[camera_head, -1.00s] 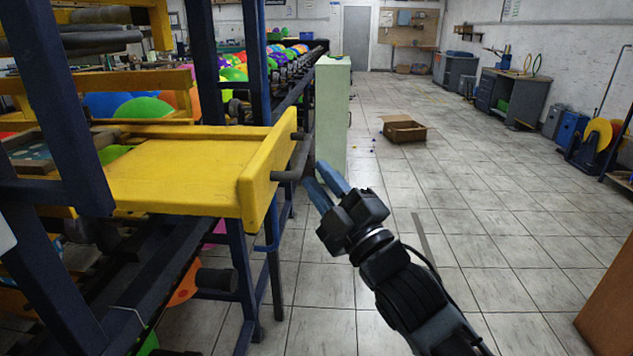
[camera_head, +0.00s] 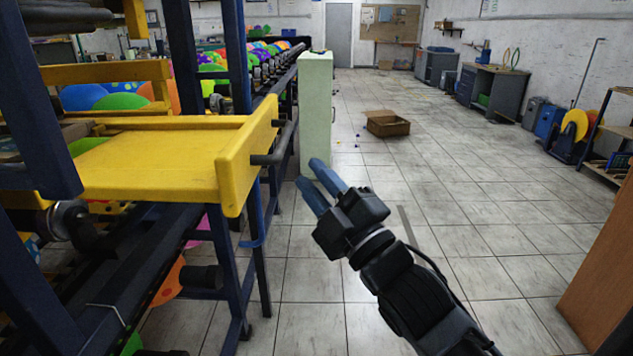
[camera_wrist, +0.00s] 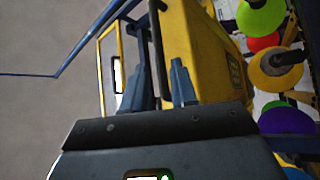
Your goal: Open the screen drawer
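The yellow screen drawer (camera_head: 150,165) is on the left in the head view, set in a dark blue frame. Its yellow front board (camera_head: 245,160) carries a dark bar handle (camera_head: 285,145) on the side facing me. My gripper (camera_head: 310,173) is to the right of the handle, with its blue fingers apart and nothing seen held. In the wrist view, the drawer's yellow board (camera_wrist: 200,50) is ahead, and the dark handle bar (camera_wrist: 157,50) appears between the two fingers (camera_wrist: 164,75). I cannot tell whether the fingers touch the bar.
A pale green cabinet (camera_head: 316,110) stands just beyond the drawer. An open cardboard box (camera_head: 388,124) lies on the floor farther back. A brown panel (camera_head: 600,285) stands at the near right edge.

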